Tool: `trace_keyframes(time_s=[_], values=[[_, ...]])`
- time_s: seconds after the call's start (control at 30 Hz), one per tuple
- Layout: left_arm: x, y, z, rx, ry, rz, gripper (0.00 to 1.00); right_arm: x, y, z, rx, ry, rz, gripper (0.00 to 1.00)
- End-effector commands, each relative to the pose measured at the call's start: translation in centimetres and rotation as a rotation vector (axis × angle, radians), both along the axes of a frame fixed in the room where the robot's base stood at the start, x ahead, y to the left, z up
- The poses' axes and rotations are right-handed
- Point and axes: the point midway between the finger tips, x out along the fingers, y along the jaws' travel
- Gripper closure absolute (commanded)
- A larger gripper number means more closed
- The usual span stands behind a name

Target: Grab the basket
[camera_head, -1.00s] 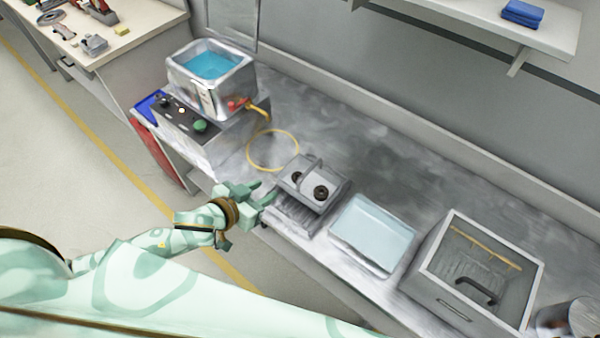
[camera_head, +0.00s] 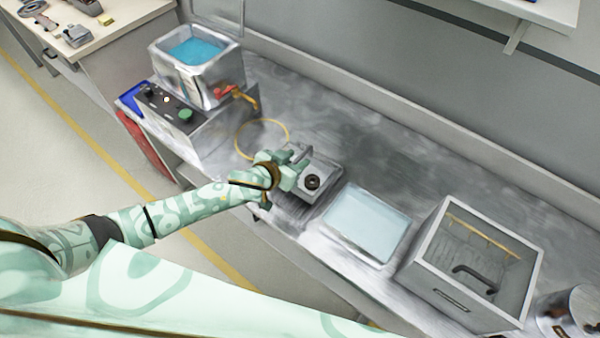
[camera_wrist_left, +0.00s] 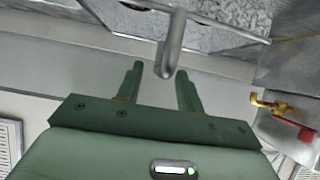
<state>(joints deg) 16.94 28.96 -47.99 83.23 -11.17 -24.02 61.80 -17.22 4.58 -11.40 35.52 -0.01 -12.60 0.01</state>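The basket (camera_head: 325,182) is a small grey metal box with an upright handle, standing near the front edge of the metal bench. A dark ring-shaped part (camera_head: 313,182) shows inside it. My left gripper (camera_head: 298,160) is at the basket's handle and covers its left part in the head view. In the left wrist view, the fingers (camera_wrist_left: 160,72) are apart. The rounded grey handle (camera_wrist_left: 172,50) shows at and between the fingertips, nearer the right finger; I cannot tell whether it touches. My right gripper is not in view.
A basin of blue liquid (camera_head: 160,62) stands at the back left, with a red-and-yellow valve (camera_head: 238,94). A yellow hoop (camera_head: 239,150) lies behind the gripper. A pale blue tray (camera_head: 367,222) and an open grey box (camera_head: 432,240) stand to the right. The bench behind is clear.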

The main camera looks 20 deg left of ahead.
Motion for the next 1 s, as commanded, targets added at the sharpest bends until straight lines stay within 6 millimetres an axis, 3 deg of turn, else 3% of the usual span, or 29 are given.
trace_keyframes(time_s=[0.23, 0.37, 0.77, 1.0], values=[[0.2, -0.1, -0.1, 0.0, 0.0, 0.0, 0.63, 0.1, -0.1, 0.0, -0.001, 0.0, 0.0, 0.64], [0.2, -0.1, -0.1, 0.0, 0.0, 0.0, 0.99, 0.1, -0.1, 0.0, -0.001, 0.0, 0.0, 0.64], [0.2, -0.1, 0.2, -0.001, -0.003, 0.0, 1.0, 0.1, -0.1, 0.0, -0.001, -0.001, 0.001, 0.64], [0.3, -0.1, 2.1, -0.002, -0.005, 0.0, 1.0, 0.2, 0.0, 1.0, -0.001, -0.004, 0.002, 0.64]])
